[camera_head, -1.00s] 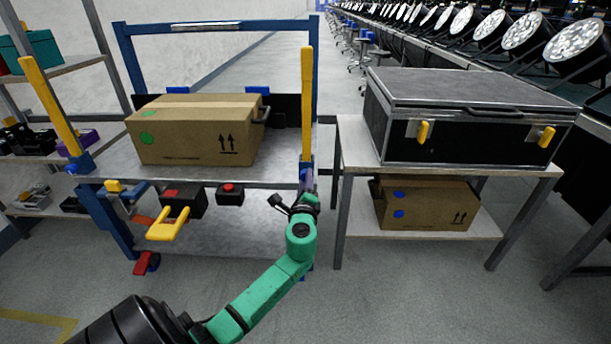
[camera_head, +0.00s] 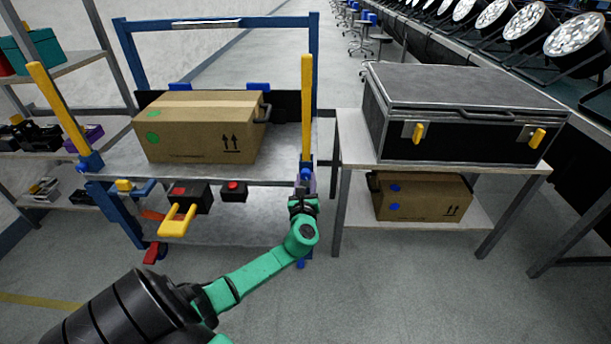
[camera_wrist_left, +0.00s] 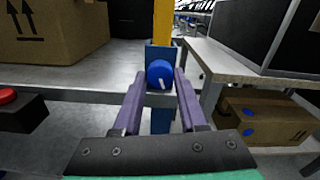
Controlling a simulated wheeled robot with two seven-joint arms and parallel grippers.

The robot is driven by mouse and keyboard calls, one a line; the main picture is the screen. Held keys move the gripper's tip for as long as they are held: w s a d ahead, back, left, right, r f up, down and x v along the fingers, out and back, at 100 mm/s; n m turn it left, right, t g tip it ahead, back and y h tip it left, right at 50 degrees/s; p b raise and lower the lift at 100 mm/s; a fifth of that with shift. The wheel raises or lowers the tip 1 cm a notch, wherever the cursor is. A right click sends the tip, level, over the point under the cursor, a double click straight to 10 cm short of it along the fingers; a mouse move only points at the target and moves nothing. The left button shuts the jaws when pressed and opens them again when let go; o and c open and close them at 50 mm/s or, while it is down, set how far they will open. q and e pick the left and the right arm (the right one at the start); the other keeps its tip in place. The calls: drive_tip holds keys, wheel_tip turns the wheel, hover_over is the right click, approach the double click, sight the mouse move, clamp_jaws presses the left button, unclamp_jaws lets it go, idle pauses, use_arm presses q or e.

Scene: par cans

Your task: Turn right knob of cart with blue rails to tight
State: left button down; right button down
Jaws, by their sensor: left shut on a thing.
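The cart with blue rails (camera_head: 315,65) stands at the left in the head view. Its right knob (camera_head: 306,174) is blue and sits at the foot of the right yellow post. In the left wrist view the knob (camera_wrist_left: 159,73) shows a short white mark, pointing down and slightly right. My left gripper (camera_head: 304,187) is at the knob from the front. Its two purple fingers (camera_wrist_left: 160,80) are on either side of the knob and closed on it. The left blue knob (camera_head: 83,171) is at the foot of the left yellow post. My right gripper is out of view.
A cardboard box (camera_head: 200,130) is on the cart's top deck. A yellow handle (camera_head: 178,220) and red-buttoned black boxes (camera_head: 234,190) are at the cart's front. A table (camera_head: 342,150) close to the right bears a black case (camera_head: 460,115); another box (camera_head: 422,198) is beneath.

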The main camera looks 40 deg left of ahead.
use_arm(q)
drive_tip(key=shift+f+m+p, duration=0.1)
drive_tip(key=shift+m+p, duration=0.4)
drive_tip(key=shift+m, duration=0.6)
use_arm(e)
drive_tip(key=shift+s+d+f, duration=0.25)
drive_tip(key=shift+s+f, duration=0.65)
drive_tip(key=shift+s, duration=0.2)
use_arm(q)
drive_tip(key=shift+c, duration=2.3)
unclamp_jaws()
drive_tip(key=shift+s+d, duration=0.1)
drive_tip(key=shift+d, duration=0.05)
drive_tip(key=p+v, duration=0.2)
drive_tip(key=v, duration=1.2)
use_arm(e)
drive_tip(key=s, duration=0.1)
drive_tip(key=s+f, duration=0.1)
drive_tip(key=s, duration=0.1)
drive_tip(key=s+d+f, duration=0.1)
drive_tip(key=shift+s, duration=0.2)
